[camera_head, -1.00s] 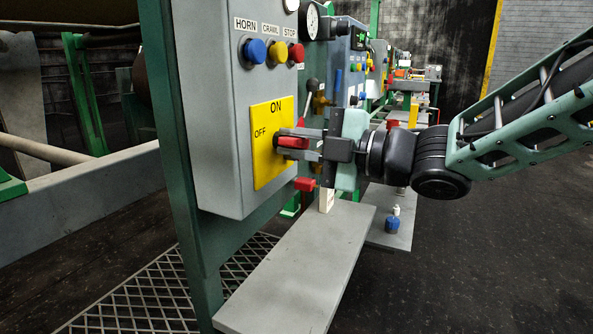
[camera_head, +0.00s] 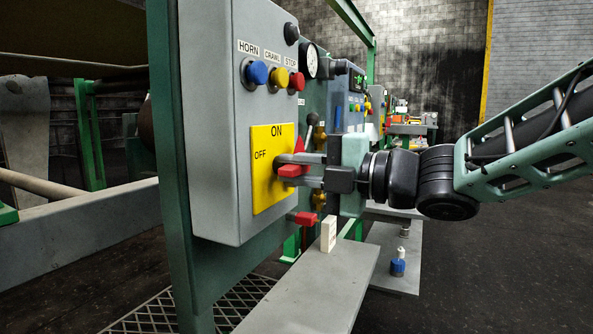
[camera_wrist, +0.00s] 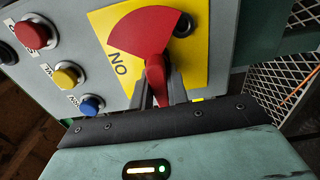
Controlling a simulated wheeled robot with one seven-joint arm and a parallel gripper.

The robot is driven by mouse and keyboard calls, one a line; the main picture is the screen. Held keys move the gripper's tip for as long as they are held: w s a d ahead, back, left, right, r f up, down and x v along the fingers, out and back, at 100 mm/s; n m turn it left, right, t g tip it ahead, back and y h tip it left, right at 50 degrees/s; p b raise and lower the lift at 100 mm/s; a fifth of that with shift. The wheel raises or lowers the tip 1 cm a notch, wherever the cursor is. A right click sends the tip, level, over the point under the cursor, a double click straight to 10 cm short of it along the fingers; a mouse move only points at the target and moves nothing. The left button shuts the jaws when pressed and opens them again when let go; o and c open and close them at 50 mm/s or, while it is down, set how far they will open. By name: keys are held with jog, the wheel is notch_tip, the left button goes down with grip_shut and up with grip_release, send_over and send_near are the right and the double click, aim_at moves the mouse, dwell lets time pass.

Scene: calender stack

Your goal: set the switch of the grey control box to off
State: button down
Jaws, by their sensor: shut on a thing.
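The grey control box (camera_head: 222,120) carries a yellow plate (camera_head: 264,190) marked ON at the top and OFF at the left. Its red switch (camera_head: 293,171) sticks out from the plate. My gripper (camera_head: 300,170) is shut on the switch handle, reaching in from the right. In the wrist view the switch (camera_wrist: 145,35) shows a red fan-shaped part, and its narrow handle lies between the fingers (camera_wrist: 157,95). A red tip shows above the fingers in the head view. The fingers hide part of the handle, so I cannot tell exactly which mark it points to.
Blue (camera_head: 256,72), yellow (camera_head: 279,77) and red (camera_head: 297,81) buttons sit above the plate. A red valve handle (camera_head: 303,218) and a small white block (camera_head: 328,234) are below my gripper. A grey shelf (camera_head: 310,285) juts out below. Dark floor is open at the right.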

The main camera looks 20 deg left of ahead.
jog(key=shift+f, duration=0.1)
jog(key=c, duration=1.4)
grip_release()
jog(key=shift+o, duration=0.2)
jog(key=shift+d, duration=0.15)
jog(key=s+d, duration=0.1)
jog(key=d, duration=1.6)
jog(key=shift+s, duration=0.2)
